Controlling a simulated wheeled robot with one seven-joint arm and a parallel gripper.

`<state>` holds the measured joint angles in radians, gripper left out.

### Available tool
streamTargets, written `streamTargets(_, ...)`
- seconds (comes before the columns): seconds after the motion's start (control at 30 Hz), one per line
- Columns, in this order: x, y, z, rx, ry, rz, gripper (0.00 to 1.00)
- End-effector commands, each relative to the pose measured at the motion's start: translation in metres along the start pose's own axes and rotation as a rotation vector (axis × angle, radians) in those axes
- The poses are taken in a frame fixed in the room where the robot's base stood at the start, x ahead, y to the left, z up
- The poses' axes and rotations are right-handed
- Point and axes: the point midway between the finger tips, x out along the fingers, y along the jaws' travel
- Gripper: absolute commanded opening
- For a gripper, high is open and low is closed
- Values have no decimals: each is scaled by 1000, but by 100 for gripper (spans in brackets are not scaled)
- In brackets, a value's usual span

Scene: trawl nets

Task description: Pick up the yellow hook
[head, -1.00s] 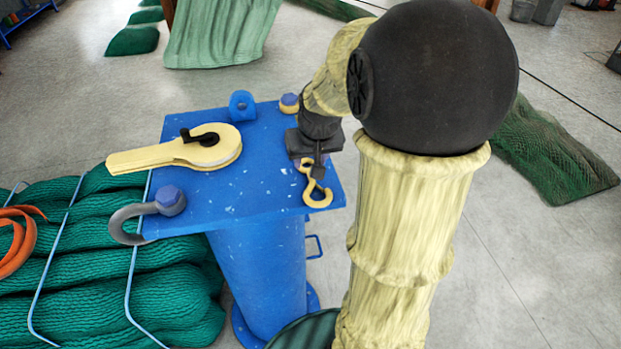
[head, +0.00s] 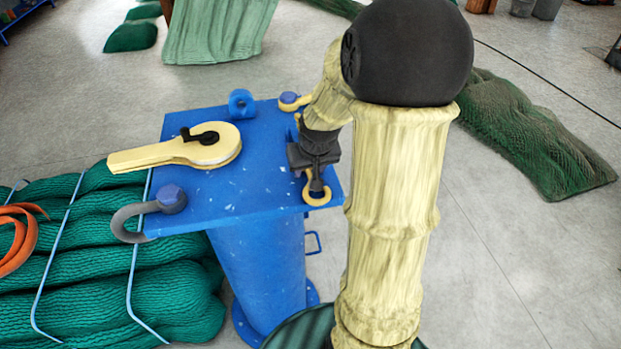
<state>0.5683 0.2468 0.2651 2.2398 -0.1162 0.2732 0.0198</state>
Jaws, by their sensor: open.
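The yellow hook (head: 317,201) lies at the right front corner of the blue table top (head: 236,190). Its curved lower part shows, and my gripper hides much of the rest. My dark gripper (head: 317,184) points down over the hook from the far side, with a fingertip overlapping its upper part in the picture. The jaws are open. I cannot tell whether they touch the hook or stand around it.
A yellow pulley block (head: 180,152) lies on the table's left half. A grey shackle (head: 150,212) hangs over the left front edge. A yellow shackle (head: 290,102) and a blue lug (head: 242,103) sit at the back. The table's middle is clear.

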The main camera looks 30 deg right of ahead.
Motion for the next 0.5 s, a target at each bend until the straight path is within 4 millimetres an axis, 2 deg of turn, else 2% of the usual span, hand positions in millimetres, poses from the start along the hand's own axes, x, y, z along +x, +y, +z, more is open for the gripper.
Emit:
streamTargets(0.27,0,0,0,0,0,0,41)
streamTargets(0.47,0,0,0,0,0,0,1)
streamTargets(0.5,0,0,0,0,0,0,0)
